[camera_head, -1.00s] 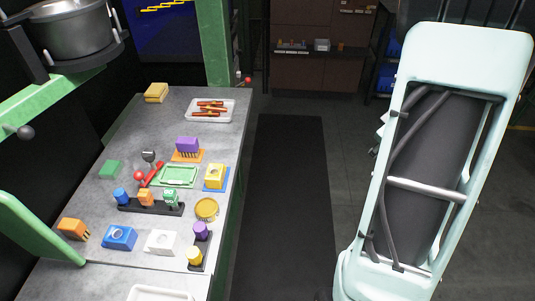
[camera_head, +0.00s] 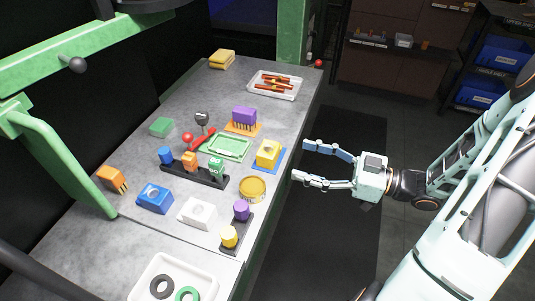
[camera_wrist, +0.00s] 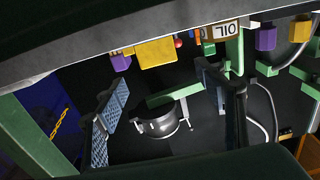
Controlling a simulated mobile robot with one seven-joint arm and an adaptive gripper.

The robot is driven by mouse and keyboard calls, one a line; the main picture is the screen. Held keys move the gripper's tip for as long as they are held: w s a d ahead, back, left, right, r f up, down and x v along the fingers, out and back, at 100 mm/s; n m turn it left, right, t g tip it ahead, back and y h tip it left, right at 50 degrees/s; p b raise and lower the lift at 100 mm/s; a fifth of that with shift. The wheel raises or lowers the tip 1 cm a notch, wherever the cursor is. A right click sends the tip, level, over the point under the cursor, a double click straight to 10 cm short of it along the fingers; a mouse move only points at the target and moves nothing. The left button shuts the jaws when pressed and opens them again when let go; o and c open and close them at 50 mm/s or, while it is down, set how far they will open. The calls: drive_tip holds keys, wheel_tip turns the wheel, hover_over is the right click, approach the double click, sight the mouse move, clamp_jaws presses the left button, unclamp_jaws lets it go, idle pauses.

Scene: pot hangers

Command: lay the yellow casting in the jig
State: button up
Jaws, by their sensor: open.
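The yellow casting (camera_head: 268,151) is a block with a round opening. It sits on a flat blue plate (camera_head: 280,163) near the table's right edge. I cannot tell for sure which piece is the jig; a green tray-like frame (camera_head: 222,148) lies just left of the casting. My gripper (camera_head: 301,160) is open and empty, off the table's right edge, with its fingers toward the casting and apart from it. In the wrist view, my two fingers (camera_wrist: 168,100) are spread, and a yellow block (camera_wrist: 155,53), probably the casting, appears upside down beyond them.
A purple toothed block (camera_head: 244,117), a round yellow tin (camera_head: 253,189) and a black rack of pegs (camera_head: 205,176) stand close around. A white block (camera_head: 197,213) and blue block (camera_head: 155,199) are nearer the front. A green beam (camera_head: 110,44) crosses above the table's left side.

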sight(277, 151)
drive_tip(key=x, duration=0.4)
drive_tip(key=shift+w+a, duration=0.1)
drive_tip(key=shift+a, duration=0.2)
drive_tip(key=shift+b+x, duration=0.5)
drive_tip(key=shift+x, duration=2.15)
drive_tip(key=shift+w+r, duration=0.1)
drive_tip(key=shift+r, duration=0.05)
drive_tip(key=c, duration=1.5)
